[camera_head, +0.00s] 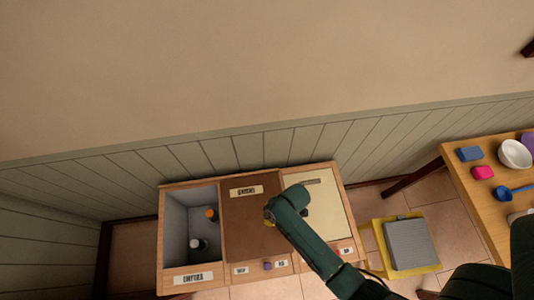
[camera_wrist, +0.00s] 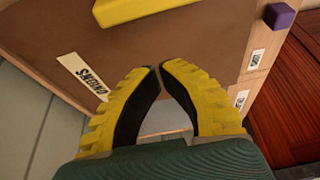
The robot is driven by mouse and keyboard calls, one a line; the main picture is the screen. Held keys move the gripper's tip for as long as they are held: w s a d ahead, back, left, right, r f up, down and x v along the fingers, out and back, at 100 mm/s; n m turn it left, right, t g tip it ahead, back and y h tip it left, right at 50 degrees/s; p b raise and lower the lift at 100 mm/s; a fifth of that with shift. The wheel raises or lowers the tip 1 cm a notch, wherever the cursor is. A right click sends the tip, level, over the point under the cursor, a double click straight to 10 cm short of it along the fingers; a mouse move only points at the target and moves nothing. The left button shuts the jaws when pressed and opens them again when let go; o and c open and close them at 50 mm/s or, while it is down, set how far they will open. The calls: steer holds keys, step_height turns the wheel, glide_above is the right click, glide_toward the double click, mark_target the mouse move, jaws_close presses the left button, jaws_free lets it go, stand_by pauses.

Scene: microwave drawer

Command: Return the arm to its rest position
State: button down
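My green arm reaches over a wooden cabinet (camera_head: 290,268) in the head view, with its end above the brown middle panel. In the wrist view my gripper (camera_wrist: 159,68) has yellow ribbed fingers with black pads. Their tips meet, and nothing shows between them. The brown panel (camera_wrist: 205,40) lies beyond the tips. A yellow bar-like piece (camera_wrist: 145,8) shows at the top edge of the wrist view, ahead of the fingertips and apart from them. In the head view the arm hides most of my gripper.
The cabinet's left compartment (camera_head: 178,225) is open and holds bottles, one orange-topped (camera_head: 211,214). A cream panel (camera_head: 330,205) is at right. A small purple block (camera_head: 267,265) is on the front. A grey-topped yellow stool (camera_head: 410,245) and a wooden table (camera_head: 470,200) with several items stand right.

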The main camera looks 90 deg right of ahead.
steer(key=v, duration=0.4)
steer(key=shift+r, duration=0.35)
